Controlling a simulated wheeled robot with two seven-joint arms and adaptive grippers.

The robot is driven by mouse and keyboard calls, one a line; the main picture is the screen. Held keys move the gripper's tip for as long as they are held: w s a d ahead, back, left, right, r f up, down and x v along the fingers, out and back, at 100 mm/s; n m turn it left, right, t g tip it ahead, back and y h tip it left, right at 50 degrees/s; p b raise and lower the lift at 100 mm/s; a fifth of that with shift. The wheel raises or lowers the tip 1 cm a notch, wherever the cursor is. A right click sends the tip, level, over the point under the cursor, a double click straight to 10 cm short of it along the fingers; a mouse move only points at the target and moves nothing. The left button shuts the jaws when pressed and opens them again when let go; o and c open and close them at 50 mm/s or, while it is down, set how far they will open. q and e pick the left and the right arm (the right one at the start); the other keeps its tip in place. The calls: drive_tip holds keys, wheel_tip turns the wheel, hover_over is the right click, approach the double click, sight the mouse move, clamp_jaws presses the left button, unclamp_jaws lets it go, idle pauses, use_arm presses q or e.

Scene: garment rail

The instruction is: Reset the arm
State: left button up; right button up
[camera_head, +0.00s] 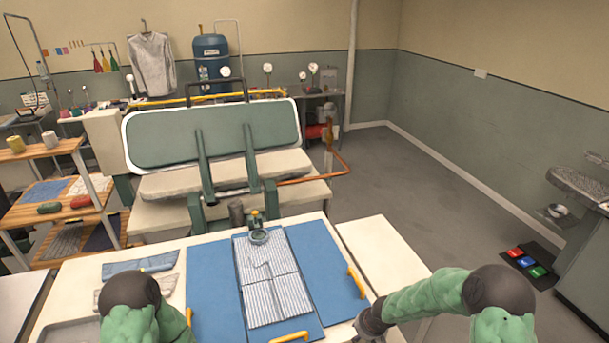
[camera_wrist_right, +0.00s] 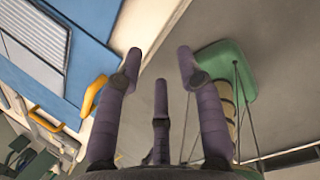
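My right arm comes in from the lower right in the head view. Its dark gripper (camera_head: 370,322) is over the front right edge of the white table (camera_head: 215,233), close to the blue folding board (camera_head: 317,262). In the right wrist view the purple fingers of this gripper (camera_wrist_right: 160,70) are spread apart with nothing between them. A yellow handle (camera_wrist_right: 93,95) and the blue board (camera_wrist_right: 95,50) lie beyond the left finger there. Part of my left arm shows at the lower left of the head view; its gripper is out of sight.
A striped cloth (camera_head: 265,285) lies on the board's middle. Folded blue cloth (camera_head: 140,264) lies at left. A green press (camera_head: 215,133) stands behind the table. Wooden shelves (camera_head: 58,212) stand at left. The floor (camera_head: 430,180) at right is mostly clear.

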drive_tip(key=s+a+f+n+g+y+b, duration=0.1)
drive_tip(key=s+a+f+n+b, duration=0.2)
drive_tip(key=s+f+n+b, duration=0.4)
drive_tip(key=s+a+f+n+g+y+b, duration=0.1)
drive_tip(key=s+a+f+n+b, duration=0.3)
drive_tip(key=s+f+n, duration=1.4)
drive_tip(key=s+n+g+b, duration=0.1)
drive_tip(key=n+b, duration=0.3)
drive_tip(key=n, duration=0.6)
drive_tip(key=shift+a+b, duration=0.2)
drive_tip(key=shift+b, duration=0.1)
